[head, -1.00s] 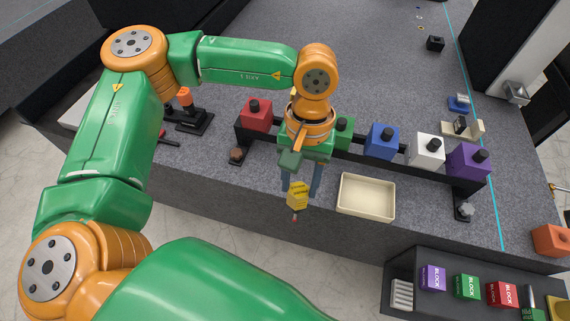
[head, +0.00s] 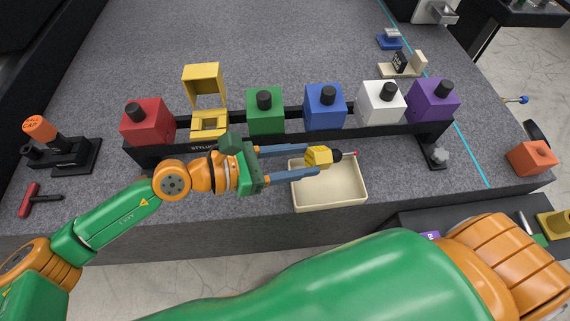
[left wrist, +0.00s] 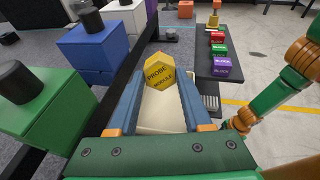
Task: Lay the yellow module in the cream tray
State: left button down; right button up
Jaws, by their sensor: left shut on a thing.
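The yellow module (head: 318,156) is a small block with dark lettering and a thin red-tipped probe pointing right in the head view. My left gripper (head: 313,163) is shut on it, its blue fingers on either side and pointing right. The module also shows between the fingertips in the left wrist view (left wrist: 157,73). The cream tray (head: 330,196) is a shallow open box at the table's front edge. The module appears above the tray's back edge; its height is hard to tell. The tray shows partly behind the module in the left wrist view (left wrist: 160,110). My right gripper is out of view.
A black rail behind the tray carries red (head: 147,124), green (head: 264,111), blue (head: 325,106), white (head: 381,103) and purple (head: 432,102) blocks, plus an open yellow holder (head: 209,122). A star knob (head: 437,157) stands right of the tray. A red-handled tool (head: 30,200) lies left.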

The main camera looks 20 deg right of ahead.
pick_arm(q)
jog(key=f+b, duration=0.8)
jog(key=f, duration=0.1)
jog(key=shift+s, duration=0.2)
jog(key=shift+f+b, duration=0.2)
jog(key=shift+b, duration=0.1)
jog(key=c, duration=0.8)
grip_release()
jog(key=shift+o, duration=0.2)
jog(key=o, duration=0.6)
jog(key=shift+c, duration=0.2)
jog(key=shift+a, duration=0.15)
jog(key=shift+a+r, duration=0.5)
jog(key=shift+a, duration=0.2)
jog(key=shift+a+r, duration=0.5)
jog(key=shift+a, duration=0.2)
